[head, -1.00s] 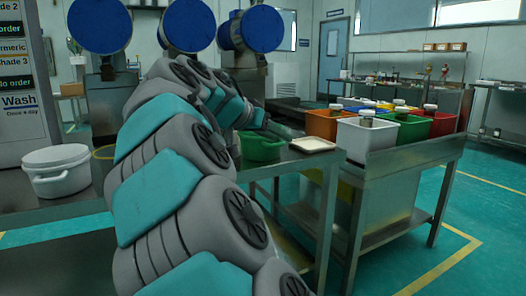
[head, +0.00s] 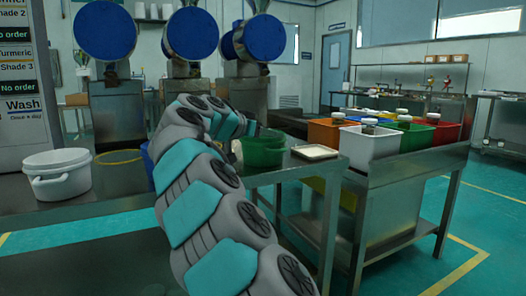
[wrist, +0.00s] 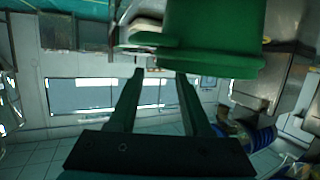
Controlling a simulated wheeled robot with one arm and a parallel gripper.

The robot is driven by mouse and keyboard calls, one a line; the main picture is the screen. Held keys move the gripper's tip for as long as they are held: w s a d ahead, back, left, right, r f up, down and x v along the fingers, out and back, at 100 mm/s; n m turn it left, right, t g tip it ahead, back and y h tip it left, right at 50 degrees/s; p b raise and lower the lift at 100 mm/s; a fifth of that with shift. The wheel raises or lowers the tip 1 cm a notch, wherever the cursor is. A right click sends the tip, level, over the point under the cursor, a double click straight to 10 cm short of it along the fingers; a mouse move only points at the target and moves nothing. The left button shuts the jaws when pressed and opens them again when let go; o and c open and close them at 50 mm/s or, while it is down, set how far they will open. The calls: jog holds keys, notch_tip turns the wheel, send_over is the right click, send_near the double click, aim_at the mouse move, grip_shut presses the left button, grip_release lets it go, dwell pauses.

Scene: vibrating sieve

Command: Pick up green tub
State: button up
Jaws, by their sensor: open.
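The green tub (head: 263,151) stands on the metal table, right of my forearm in the head view. In the wrist view the green tub (wrist: 213,38) fills the top, with its rim towards my fingers, and is cut off by the frame edge. My gripper (wrist: 160,75) is open, its two dark fingers apart with nothing between them. The fingertips lie just below the tub's rim in that picture; whether they touch it I cannot tell. In the head view my gripper is mostly hidden near the tub.
A white pot (head: 57,174) stands on the left. A blue container (head: 147,163) shows partly behind my arm. A cart with a white bin (head: 370,143) and several coloured bins stands on the right.

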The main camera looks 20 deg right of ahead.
aim_at(279, 147)
jog(key=x, duration=0.5)
jog(key=shift+f, duration=0.4)
grip_shut()
